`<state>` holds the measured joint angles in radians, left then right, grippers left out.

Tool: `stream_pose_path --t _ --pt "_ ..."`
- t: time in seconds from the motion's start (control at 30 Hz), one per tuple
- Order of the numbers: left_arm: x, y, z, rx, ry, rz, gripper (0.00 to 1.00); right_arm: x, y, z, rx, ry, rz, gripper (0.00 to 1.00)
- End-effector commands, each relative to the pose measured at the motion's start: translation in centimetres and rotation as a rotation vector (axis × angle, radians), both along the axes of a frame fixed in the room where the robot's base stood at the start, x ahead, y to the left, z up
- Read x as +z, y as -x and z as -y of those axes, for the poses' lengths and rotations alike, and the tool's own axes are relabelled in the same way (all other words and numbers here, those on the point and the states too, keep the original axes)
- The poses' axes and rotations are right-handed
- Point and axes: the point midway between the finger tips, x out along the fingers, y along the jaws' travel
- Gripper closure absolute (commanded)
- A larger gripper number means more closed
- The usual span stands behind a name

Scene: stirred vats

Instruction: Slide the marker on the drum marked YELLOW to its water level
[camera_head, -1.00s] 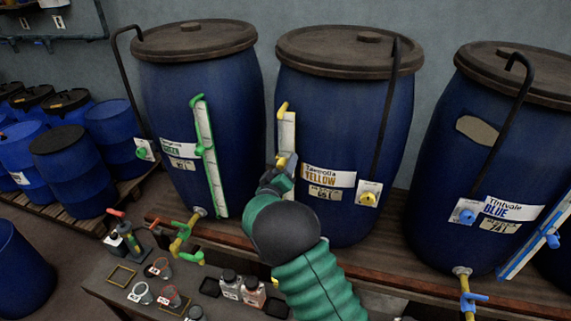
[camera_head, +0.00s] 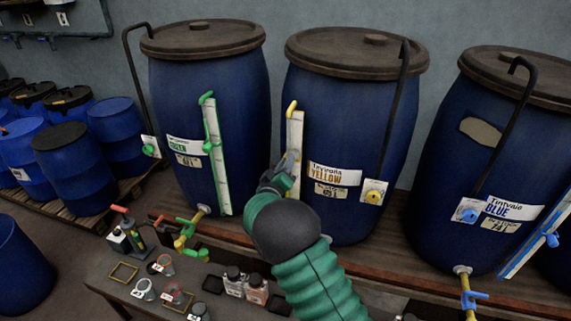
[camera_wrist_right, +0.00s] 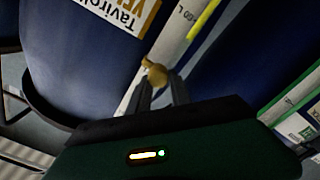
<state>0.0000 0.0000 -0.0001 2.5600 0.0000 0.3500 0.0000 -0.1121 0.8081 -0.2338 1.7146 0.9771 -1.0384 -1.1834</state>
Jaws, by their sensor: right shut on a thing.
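The drum marked YELLOW (camera_head: 345,115) is a blue barrel with a dark lid in the middle of the head view. Its pale level gauge (camera_head: 295,132) runs up its left side, with a yellow fitting on top. My right gripper (camera_head: 290,160) is at the gauge's middle, partly hidden by my arm. In the right wrist view its fingers (camera_wrist_right: 162,88) are shut on the yellow marker (camera_wrist_right: 155,72), against the pale gauge strip (camera_wrist_right: 178,40). The water level in the gauge is too small to tell. My left gripper is not in view.
The green-labelled drum (camera_head: 212,95) with its green-edged gauge stands to the left. The drum marked BLUE (camera_head: 490,150) stands to the right. A low bench (camera_head: 110,260) with jars and bottles is in front. Small blue barrels (camera_head: 75,170) stand at far left.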

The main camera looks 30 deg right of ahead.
Motion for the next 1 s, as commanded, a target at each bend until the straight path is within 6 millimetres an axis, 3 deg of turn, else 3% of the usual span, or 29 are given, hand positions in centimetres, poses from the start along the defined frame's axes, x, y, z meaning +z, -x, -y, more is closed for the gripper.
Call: stream_pose_path --t 0.03,0.83,1.0 --pt "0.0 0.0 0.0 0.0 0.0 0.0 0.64 0.2 0.2 0.6 -0.011 0.006 0.002 1.0" --pt "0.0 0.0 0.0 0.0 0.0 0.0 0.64 0.2 0.3 1.0 -0.015 0.006 0.005 1.0" --pt "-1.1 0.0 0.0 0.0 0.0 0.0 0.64 -1.7 0.3 1.0 -0.016 0.007 0.003 1.0"
